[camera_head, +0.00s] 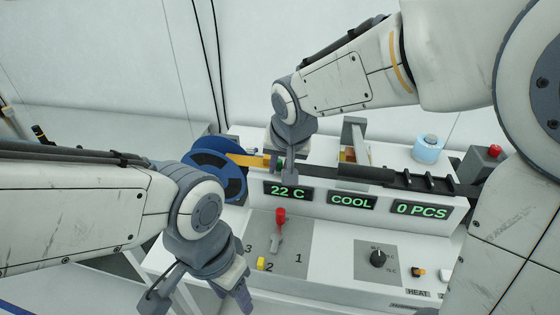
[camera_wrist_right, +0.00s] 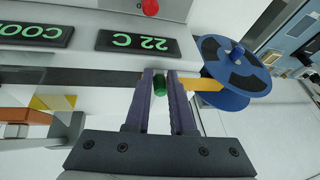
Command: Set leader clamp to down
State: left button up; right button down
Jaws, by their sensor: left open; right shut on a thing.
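A small green knob (camera_wrist_right: 160,88), which seems to be the leader clamp's handle, sits between the fingers of my right gripper (camera_wrist_right: 160,76). In the head view my right gripper (camera_head: 289,176) points down at the track behind the displays, shut on this knob and partly hiding it. Whether the clamp is up or down I cannot tell. A yellow-orange leader strip (camera_head: 248,160) runs from a blue reel (camera_head: 213,165) to the spot beside the knob; it also shows in the wrist view (camera_wrist_right: 202,85). My left gripper (camera_head: 213,302) is open and empty at the front left.
The front panel has displays reading 22 C (camera_head: 288,192), COOL (camera_head: 352,202) and 0 PCS (camera_head: 421,211). Below are a red-topped lever (camera_head: 280,217) on a 1-2-3 plate and a black dial (camera_head: 378,258). A dark track (camera_head: 400,178) runs right. A light-blue roll (camera_head: 428,149) stands behind.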

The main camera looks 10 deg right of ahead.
jog(key=shift+a+f, duration=0.15)
jog(key=shift+f, duration=0.1)
jog(key=c, duration=0.8)
grip_release()
jog(key=shift+w+a, duration=0.1)
jog(key=shift+o, duration=0.2)
jog(key=shift+r, duration=0.3)
jog(key=v, duration=1)
jog(key=s+f+n+g, duration=0.2)
jog(key=s+f+n, duration=0.2)
jog(key=s+f, duration=0.3)
jog(key=s+a+f+n+g, duration=0.1)
jog(key=s+f+n+g, duration=0.2)
jog(key=s+f+n, duration=0.2)
jog(key=s+f, duration=0.3)
jog(key=s, duration=0.4)
jog(key=shift+s+n, duration=0.3)
jog(key=shift+s, duration=0.1)
